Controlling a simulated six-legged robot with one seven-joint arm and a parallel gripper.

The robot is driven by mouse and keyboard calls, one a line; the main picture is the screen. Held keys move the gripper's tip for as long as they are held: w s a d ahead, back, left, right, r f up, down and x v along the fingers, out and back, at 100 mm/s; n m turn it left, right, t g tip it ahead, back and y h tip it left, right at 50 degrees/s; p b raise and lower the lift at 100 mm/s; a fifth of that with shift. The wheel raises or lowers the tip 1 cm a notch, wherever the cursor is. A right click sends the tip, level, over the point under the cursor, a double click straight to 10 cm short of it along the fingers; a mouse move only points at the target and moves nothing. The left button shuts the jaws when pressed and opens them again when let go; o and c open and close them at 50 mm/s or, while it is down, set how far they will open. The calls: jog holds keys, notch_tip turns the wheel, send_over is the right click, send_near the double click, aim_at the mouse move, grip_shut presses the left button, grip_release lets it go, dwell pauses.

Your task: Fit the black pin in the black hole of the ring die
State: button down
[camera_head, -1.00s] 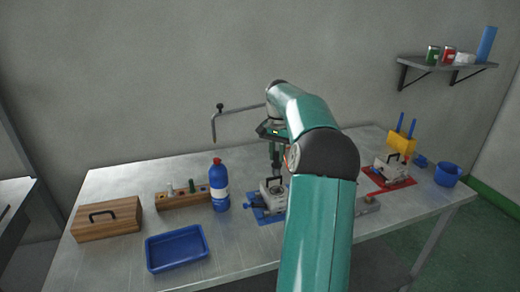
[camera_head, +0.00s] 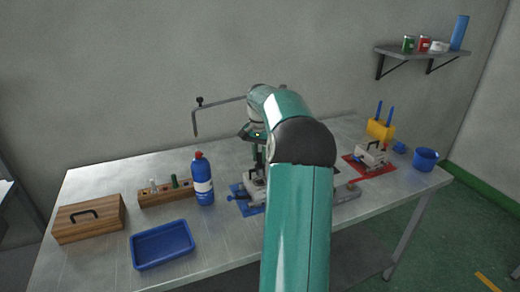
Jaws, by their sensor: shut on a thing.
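My gripper (camera_head: 258,156) points down above a grey metal die (camera_head: 256,186) on a blue mat (camera_head: 238,190). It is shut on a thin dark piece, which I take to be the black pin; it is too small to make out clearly. The pin's lower end is at or just above the die, and I cannot tell whether it touches. My own arm hides the die's right side. A second, similar die (camera_head: 370,154) with a dark handle sits on a red mat (camera_head: 384,166) at the right. I cannot tell which is the ring die, and no hole shows.
A blue bottle (camera_head: 203,182) with a red cap stands left of the blue mat. A wooden rack (camera_head: 160,197) with pins, a blue tray (camera_head: 162,245) and a wooden box (camera_head: 89,220) are further left. A yellow holder (camera_head: 380,130) and blue cup (camera_head: 425,160) stand right.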

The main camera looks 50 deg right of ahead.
aim_at(260, 166)
jog(key=shift+f, duration=1)
jog(key=shift+f, duration=2.35)
dwell(0.9)
jog(key=c, duration=1.2)
grip_release()
jog(key=shift+c, duration=0.2)
notch_tip(260, 166, up, 13)
jog(key=shift+r, duration=0.4)
jog(key=shift+a, duration=0.1)
